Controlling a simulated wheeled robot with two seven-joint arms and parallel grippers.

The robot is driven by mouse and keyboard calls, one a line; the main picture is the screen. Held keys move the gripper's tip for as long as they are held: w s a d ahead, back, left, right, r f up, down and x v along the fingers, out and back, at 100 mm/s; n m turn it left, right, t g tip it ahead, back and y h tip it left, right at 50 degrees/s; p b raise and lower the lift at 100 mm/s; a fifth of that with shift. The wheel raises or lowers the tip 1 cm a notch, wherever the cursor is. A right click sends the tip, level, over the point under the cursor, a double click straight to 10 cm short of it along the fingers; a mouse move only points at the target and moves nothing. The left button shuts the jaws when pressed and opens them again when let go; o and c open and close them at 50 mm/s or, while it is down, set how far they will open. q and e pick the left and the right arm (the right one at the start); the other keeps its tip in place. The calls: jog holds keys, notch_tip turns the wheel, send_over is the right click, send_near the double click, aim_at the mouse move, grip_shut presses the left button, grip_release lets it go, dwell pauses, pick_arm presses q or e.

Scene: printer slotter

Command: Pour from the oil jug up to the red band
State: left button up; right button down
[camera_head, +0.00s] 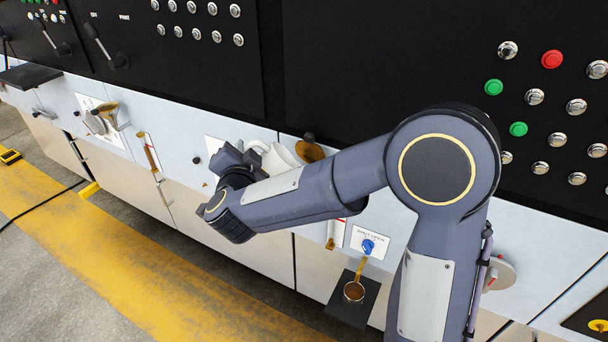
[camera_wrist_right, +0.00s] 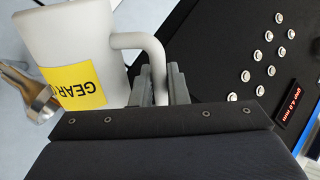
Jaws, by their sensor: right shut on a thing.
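The oil jug is white with a yellow label reading "GEAR" in the right wrist view (camera_wrist_right: 75,40). In the head view the jug (camera_head: 278,157) is partly hidden behind my right arm, against the machine front. My right gripper (camera_wrist_right: 158,82) is shut on the jug's handle; it also shows in the head view (camera_head: 243,160). The label reads upside down in the wrist view; I cannot tell how far the jug is tilted. A pale sight gauge (camera_head: 336,232) with a red mark near its top shows just below my forearm. Its oil level is not clear. My left gripper is not in view.
A brown round cap (camera_head: 309,151) is right beside the jug. Below are a blue knob (camera_head: 368,246) and a small cup (camera_head: 354,291) on a dark shelf.

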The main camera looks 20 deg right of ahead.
aim_at(250, 142)
jog(key=shift+s+d+r+m+y, duration=0.15)
jog(key=shift+d+r+m, duration=0.1)
jog(key=shift+r+m, duration=0.15)
jog(key=shift+w+d+r+m+y, duration=0.1)
jog(key=shift+d+r+m, duration=0.2)
jog(key=shift+r, duration=0.2)
jog(key=shift+s+d+r+m+y, duration=0.15)
jog(key=shift+d+r+m, duration=0.15)
jog(key=shift+r, duration=0.15)
dwell(5.8)
